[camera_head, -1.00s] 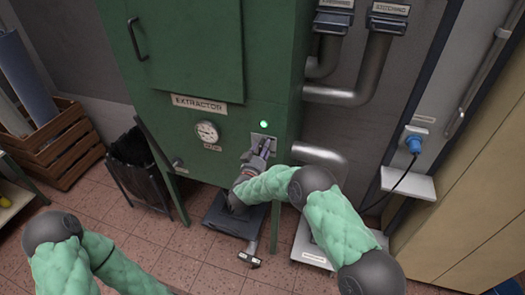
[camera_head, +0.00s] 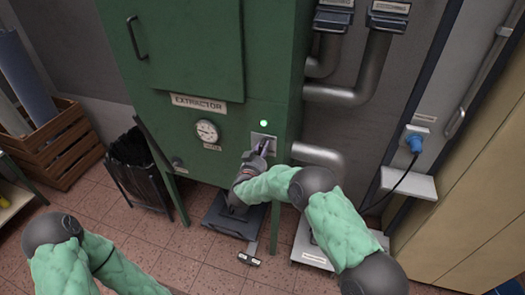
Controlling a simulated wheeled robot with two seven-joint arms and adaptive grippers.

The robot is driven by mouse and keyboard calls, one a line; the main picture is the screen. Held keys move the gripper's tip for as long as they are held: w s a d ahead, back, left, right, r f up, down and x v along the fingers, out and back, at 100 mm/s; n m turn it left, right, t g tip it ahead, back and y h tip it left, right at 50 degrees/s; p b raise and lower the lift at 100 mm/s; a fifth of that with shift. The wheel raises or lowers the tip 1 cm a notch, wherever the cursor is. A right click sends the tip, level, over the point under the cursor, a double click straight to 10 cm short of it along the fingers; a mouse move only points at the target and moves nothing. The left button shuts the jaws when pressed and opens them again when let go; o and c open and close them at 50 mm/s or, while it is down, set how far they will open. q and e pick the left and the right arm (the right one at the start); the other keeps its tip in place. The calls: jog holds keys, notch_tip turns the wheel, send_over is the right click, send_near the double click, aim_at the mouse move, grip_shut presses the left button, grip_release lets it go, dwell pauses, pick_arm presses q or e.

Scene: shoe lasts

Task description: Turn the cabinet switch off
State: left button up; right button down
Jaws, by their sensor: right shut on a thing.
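The green extractor cabinet (camera_head: 175,65) stands in the middle of the head view. Its switch plate (camera_head: 265,138) is on the lower right of the front, below a lit green lamp (camera_head: 263,123). My right gripper (camera_head: 262,149) is at the plate, shut on the switch; the gripper hides the switch itself. My left arm (camera_head: 60,250) is at the lower left; its gripper does not show.
A round gauge (camera_head: 206,131) sits left of the switch. A wooden crate (camera_head: 65,150) and a dark bin (camera_head: 138,165) stand at left. A dark tray (camera_head: 235,218) lies under the cabinet.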

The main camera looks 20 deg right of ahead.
jog(key=m+b, duration=0.1)
jog(key=m, duration=0.1)
jog(key=m+b, duration=0.4)
jog(key=shift+s+d+f, duration=0.1)
jog(key=shift+d+f, duration=0.05)
jog(key=shift+f, duration=0.25)
jog(key=m+b, duration=0.4)
jog(key=m, duration=0.1)
jog(key=m+b, duration=0.2)
jog(key=b, duration=0.1)
jog(key=shift+f, duration=0.35)
jog(key=shift+m+b, duration=1.2)
jog(key=shift+m, duration=0.6)
jog(key=c, duration=1)
grip_release()
jog(key=shift+r, duration=0.1)
jog(key=v, duration=1.2)
